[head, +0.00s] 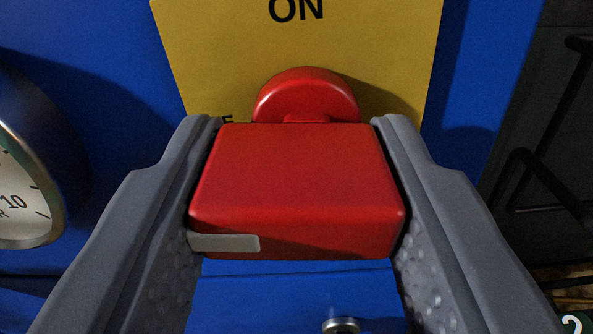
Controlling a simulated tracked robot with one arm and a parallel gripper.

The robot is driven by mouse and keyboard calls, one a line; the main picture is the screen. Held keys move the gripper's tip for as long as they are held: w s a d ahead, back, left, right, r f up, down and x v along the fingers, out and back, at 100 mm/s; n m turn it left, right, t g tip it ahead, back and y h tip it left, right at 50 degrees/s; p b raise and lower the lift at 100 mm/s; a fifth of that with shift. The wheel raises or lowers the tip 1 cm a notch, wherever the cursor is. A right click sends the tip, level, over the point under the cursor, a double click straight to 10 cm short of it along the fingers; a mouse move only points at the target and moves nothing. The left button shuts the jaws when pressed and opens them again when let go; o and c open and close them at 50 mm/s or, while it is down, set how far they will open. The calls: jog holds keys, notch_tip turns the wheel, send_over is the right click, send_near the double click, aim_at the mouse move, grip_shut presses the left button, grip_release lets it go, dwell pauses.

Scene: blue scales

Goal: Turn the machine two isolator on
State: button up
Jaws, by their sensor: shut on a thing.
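The isolator's red handle (298,180) is a blocky grip in the middle of the head view, with a white mark on its near left face. Behind it, a rounded red hub (306,95) sits against a yellow plate (385,50) that reads "ON" at the top. A letter at the plate's lower left is partly covered by the handle. My gripper (297,145) is shut on the red handle, with one grey finger along each side. Which machine number this isolator belongs to cannot be read here.
A round gauge (20,190) with a metal rim stands out at the left edge. The blue panel (90,40) lies behind. A small round metal fitting (341,326) is below the handle. Dark tubular shapes (545,150) are at the right, beyond the panel's edge.

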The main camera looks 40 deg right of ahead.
jog(key=m+b, duration=0.3)
jog(key=shift+a+f+b, duration=0.1)
jog(key=shift+b, duration=0.25)
jog(key=m+b, duration=0.5)
jog(key=shift+m, duration=0.4)
jog(key=m+b, duration=0.2)
jog(key=m, duration=0.1)
jog(key=shift+b, duration=0.35)
jog(key=shift+s+d+m+b, duration=0.15)
jog(key=shift+m+b, duration=0.55)
jog(key=shift+m, duration=0.6)
jog(key=shift+d+m+b, duration=0.15)
jog(key=shift+m+b, duration=0.55)
jog(key=shift+m, duration=0.6)
jog(key=o, duration=1)
jog(key=shift+d, duration=0.1)
jog(key=shift+a+r, duration=0.2)
